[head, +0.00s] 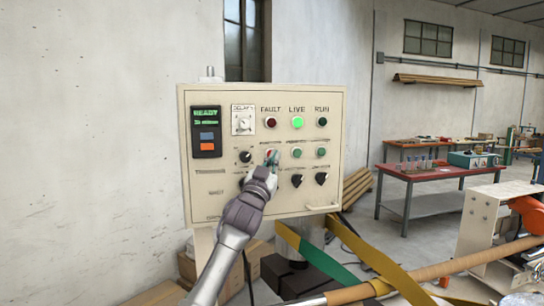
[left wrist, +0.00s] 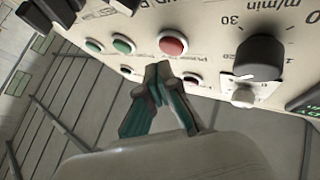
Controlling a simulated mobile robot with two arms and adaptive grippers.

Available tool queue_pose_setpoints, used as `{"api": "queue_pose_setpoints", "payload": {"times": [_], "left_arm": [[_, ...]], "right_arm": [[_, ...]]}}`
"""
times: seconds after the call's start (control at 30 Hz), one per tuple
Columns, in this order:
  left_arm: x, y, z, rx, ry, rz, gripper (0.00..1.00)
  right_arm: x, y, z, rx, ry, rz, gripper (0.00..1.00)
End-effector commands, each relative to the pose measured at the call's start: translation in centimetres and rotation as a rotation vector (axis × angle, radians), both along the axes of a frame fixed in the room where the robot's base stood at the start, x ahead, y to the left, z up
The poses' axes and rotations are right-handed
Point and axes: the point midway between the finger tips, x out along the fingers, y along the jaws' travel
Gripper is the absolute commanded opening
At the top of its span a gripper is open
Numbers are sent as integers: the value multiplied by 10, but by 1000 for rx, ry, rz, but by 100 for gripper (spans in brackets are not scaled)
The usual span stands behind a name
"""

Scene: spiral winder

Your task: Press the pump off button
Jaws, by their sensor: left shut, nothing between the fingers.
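The cream control panel (head: 335,120) stands upright in front of me. Its second row has a red button (head: 269,153), partly hidden by my left gripper (head: 272,160) in the head view, and two green buttons (head: 296,153) to its right. In the left wrist view, the red button (left wrist: 172,43) shows clearly, with green buttons (left wrist: 124,45) to its left. My left gripper (left wrist: 158,72) is shut and empty, with its fingertips close to the red button. I cannot tell whether they touch it. The small button labels are not readable. My right gripper is out of view.
A lit green LIVE lamp (head: 297,122) and a dark red FAULT lamp (head: 271,122) sit above the buttons. Dark selector knobs (head: 297,181) are below. A yellow strap (head: 365,250) and a brown roll (head: 400,285) lie low at the right. A red workbench (head: 410,178) stands behind.

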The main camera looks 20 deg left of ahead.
Motion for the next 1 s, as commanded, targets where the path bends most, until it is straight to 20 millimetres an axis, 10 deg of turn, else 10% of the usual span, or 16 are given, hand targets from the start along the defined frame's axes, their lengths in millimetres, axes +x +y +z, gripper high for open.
{"api": "queue_pose_setpoints", "payload": {"times": [1.0], "left_arm": [[-41, -28, 0, 0, 0, 0, 0]], "right_arm": [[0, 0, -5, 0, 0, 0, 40]]}}
